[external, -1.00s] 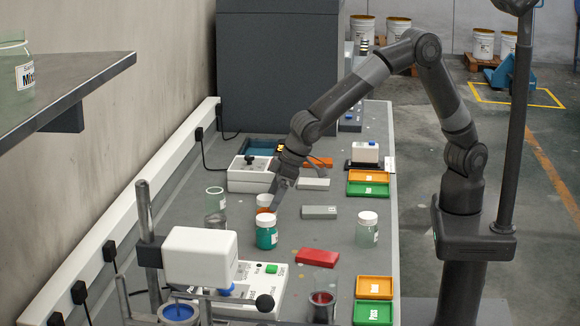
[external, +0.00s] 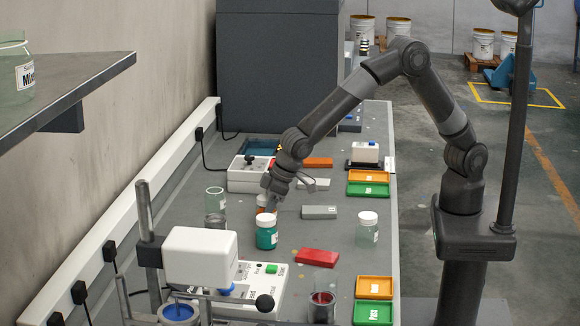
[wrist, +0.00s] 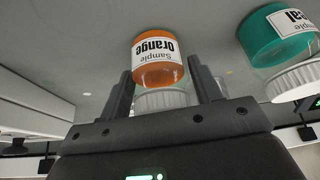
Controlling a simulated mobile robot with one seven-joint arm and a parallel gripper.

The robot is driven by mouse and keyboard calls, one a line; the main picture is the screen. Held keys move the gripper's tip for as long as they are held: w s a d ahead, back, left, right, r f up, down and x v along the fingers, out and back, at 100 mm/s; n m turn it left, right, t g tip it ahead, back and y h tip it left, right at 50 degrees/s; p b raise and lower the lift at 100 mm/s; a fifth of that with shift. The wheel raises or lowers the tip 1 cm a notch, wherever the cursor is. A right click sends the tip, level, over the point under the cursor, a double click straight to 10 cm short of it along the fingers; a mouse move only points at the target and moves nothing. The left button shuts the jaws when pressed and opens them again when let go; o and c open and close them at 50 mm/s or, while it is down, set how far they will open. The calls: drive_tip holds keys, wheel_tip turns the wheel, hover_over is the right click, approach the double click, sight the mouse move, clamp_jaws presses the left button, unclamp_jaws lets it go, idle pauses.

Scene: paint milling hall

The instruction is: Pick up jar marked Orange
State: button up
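The jar marked Orange (wrist: 158,62) has an orange body, a white label and a white lid, and appears upside down in the wrist view. In the external view the orange jar (external: 261,210) stands on the bench behind the teal jar, partly hidden by my gripper (external: 272,203). In the wrist view my gripper (wrist: 161,68) is open, one finger on each side of the jar. The lid lies between the fingers, nearer the palm. Whether the fingers touch the jar cannot be told.
A teal jar (external: 266,238) stands close in front; its label in the wrist view (wrist: 268,42) ends in "eal". An empty glass jar (external: 215,198) stands to the left. A pale-green jar (external: 367,232), a grey block (external: 319,212) and a red block (external: 317,257) are to the right.

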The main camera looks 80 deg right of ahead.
drive_tip(key=c, duration=0.6)
drive_tip(key=shift+c, duration=0.2)
drive_tip(key=shift+r, duration=0.15)
